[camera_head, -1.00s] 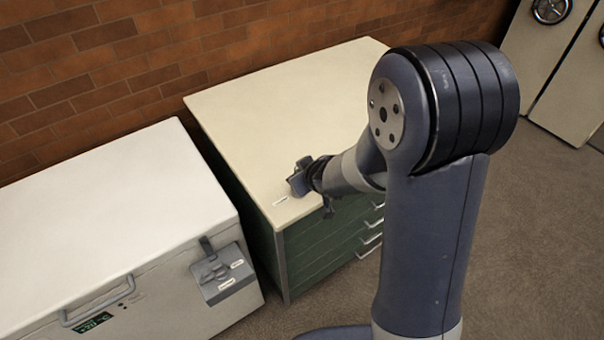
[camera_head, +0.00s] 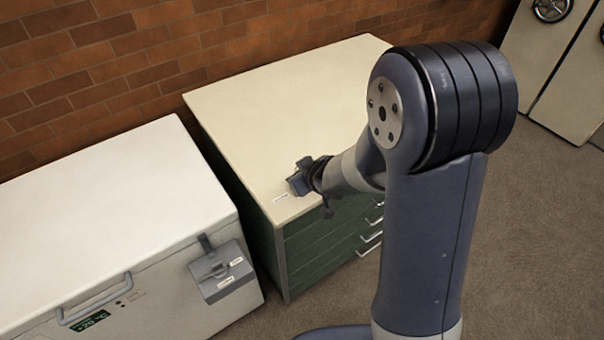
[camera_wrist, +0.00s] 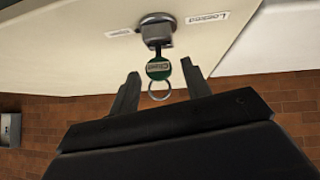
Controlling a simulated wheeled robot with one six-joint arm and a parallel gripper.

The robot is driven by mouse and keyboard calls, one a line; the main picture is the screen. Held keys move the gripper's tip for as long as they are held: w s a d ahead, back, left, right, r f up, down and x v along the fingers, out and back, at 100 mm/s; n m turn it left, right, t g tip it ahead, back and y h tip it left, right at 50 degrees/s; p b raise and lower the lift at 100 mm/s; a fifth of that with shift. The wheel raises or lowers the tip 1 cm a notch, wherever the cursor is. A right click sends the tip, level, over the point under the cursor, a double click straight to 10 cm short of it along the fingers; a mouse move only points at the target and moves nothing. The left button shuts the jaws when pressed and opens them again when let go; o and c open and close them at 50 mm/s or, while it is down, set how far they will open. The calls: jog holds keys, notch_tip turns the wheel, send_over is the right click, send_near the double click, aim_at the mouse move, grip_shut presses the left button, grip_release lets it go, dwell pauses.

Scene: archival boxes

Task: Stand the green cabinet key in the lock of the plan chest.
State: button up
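The plan chest (camera_head: 285,110) has a cream top and green drawer fronts. In the wrist view, its round grey lock (camera_wrist: 155,28) sits on the cream surface. The green cabinet key (camera_wrist: 158,71) stands out from the lock, its dark shank reaching into it, with a labelled green head and a wire ring at the end. My gripper (camera_wrist: 160,68) is open, one finger on each side of the key's head, with gaps on both sides. In the head view my gripper (camera_head: 301,178) is over the chest's front left corner; the key and lock are hidden there.
A white chest (camera_head: 110,210) with a grey latch (camera_head: 220,270) stands left of the plan chest. A brick wall (camera_head: 110,60) runs behind. Cream cabinets (camera_head: 550,60) stand at the far right. In the wrist view, a label reading Locked (camera_wrist: 209,24) is beside the lock.

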jog(key=shift+o, duration=0.6)
jog(key=shift+s+d+r, duration=0.1)
jog(key=shift+s+r, duration=0.05)
jog(key=shift+r, duration=0.15)
jog(key=p+v, duration=0.4)
jog(key=v, duration=0.6)
jog(key=shift+p, duration=0.3)
jog(key=b+x, duration=0.5)
jog(key=x, duration=0.5)
jog(key=shift+f, duration=0.4)
jog(key=shift+w+r+p, duration=0.25)
jog(key=shift+r+p, duration=0.25)
jog(key=shift+p, duration=0.1)
jog(key=shift+s+r+p, duration=0.1)
jog(key=shift+r+p, duration=0.2)
jog(key=shift+r, duration=0.1)
